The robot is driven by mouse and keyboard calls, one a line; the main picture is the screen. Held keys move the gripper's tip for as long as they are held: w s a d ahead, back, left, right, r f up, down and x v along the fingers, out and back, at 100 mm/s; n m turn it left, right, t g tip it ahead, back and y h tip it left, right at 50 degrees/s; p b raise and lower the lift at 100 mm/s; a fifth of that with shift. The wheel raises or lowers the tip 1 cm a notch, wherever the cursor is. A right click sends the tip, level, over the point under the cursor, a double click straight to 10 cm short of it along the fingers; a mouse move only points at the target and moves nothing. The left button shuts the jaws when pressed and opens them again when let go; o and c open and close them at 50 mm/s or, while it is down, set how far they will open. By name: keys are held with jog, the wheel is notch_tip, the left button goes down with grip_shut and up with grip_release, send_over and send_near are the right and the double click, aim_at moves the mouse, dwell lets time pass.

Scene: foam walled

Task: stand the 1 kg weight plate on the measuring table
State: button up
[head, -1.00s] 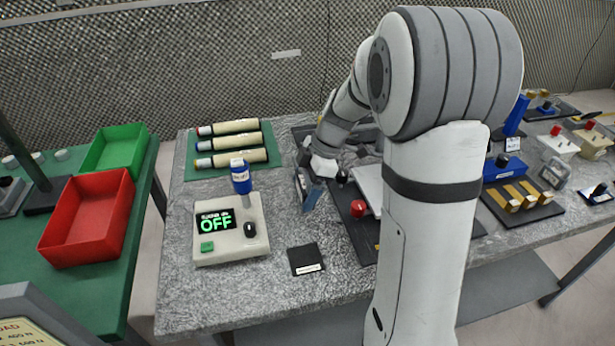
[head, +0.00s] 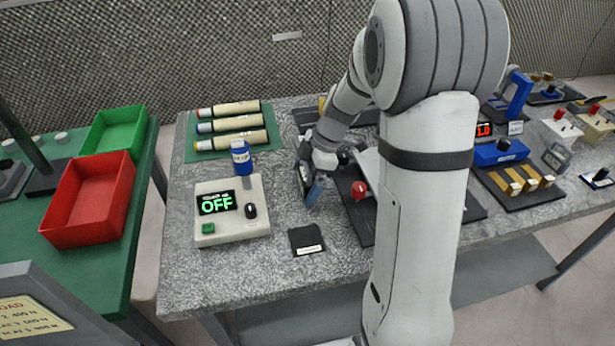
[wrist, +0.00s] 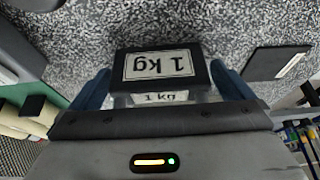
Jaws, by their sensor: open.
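The 1 kg weight plate (wrist: 163,66) is a dark block with white "1 kg" labels on two faces. In the wrist view it sits between the blue fingertips of my gripper (wrist: 160,88), which is open around it. In the head view my gripper (head: 309,186) is low over the grey speckled table (head: 270,285), which I take for the measuring table. The plate is mostly hidden there by my gripper. I cannot tell whether its underside touches the table.
A dark square pad (head: 307,240) lies in front of my gripper. A control box reading OFF (head: 232,229) stands to the left. A dark board with a red knob (head: 359,190) is close on the right. Bare table surrounds the pad.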

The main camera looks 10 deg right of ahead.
jog(key=shift+r, duration=0.1)
jog(key=v, duration=1.1)
jog(key=s+a+m+t+h, duration=0.1)
jog(key=s+m+h, duration=0.1)
jog(key=s+m, duration=0.7)
jog(key=s+a+m+t+h, duration=0.1)
jog(key=s+m+h, duration=0.1)
jog(key=s+m, duration=0.7)
jog(key=shift+s+a+f, duration=0.35)
jog(key=shift+s+f, duration=0.1)
jog(key=shift+s, duration=0.55)
jog(key=shift+p, duration=0.3)
notch_tip(320, 180, up, 3)
jog(key=p, duration=0.3)
jog(key=shift+s+r+t, duration=0.1)
jog(key=shift+r+t, duration=0.05)
jog(key=shift+t, duration=0.15)
jog(key=shift+c, duration=0.2)
